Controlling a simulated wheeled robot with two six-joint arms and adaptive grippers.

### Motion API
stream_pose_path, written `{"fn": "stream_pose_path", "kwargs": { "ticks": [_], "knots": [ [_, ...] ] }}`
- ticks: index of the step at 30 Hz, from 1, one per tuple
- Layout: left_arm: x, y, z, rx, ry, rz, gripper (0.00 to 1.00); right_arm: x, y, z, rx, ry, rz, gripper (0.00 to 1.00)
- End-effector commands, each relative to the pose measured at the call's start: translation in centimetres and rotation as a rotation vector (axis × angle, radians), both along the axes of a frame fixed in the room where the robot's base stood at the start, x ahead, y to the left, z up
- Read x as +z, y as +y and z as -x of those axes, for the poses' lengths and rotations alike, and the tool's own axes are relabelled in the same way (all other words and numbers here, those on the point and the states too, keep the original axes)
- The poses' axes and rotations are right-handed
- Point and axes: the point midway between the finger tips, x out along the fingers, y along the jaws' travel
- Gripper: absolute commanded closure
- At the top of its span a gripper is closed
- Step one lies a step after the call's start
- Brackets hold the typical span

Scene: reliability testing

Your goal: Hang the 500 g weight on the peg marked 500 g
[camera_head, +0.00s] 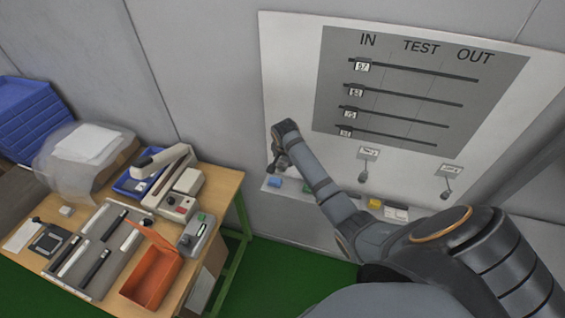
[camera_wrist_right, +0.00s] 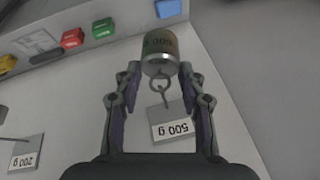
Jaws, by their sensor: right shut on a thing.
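My right gripper (camera_head: 279,163) is at the left part of the white wall board. In the right wrist view its two fingers (camera_wrist_right: 160,70) are shut on the 500 g weight (camera_wrist_right: 158,45), a metal cylinder with a brownish band marked 500 g, seen upside down. The weight's ring (camera_wrist_right: 158,85) shows between the fingers. The 500 g label plate (camera_wrist_right: 173,127) is close by, and a thin dark peg (camera_wrist_right: 164,101) in front of it overlaps or nears the ring. I cannot tell whether the ring is around the peg. My left gripper is not in view.
A 200 g label (camera_wrist_right: 26,153) is off to one side in the wrist view. Two other labels, (camera_head: 369,152) and (camera_head: 450,170), have dark weights below them. A ledge (camera_head: 301,194) below holds coloured magnets. A cluttered wooden table (camera_head: 217,178) stands at left.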

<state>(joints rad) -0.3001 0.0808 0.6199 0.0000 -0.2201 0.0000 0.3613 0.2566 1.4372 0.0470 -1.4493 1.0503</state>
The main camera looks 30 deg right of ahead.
Motion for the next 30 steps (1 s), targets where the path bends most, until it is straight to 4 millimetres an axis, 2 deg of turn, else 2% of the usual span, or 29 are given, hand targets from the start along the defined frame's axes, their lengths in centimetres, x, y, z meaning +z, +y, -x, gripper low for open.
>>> {"fn": "stream_pose_path", "kwargs": {
  "ticks": [13, 30],
  "knots": [
    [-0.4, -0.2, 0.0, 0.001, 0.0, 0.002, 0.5, -0.6, -2.0, -1.8, 0.0, -0.003, 0.001, 1.0],
    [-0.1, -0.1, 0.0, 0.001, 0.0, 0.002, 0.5, -0.9, -2.3, -2.0, 0.001, -0.004, 0.001, 1.0]
  ]
}}
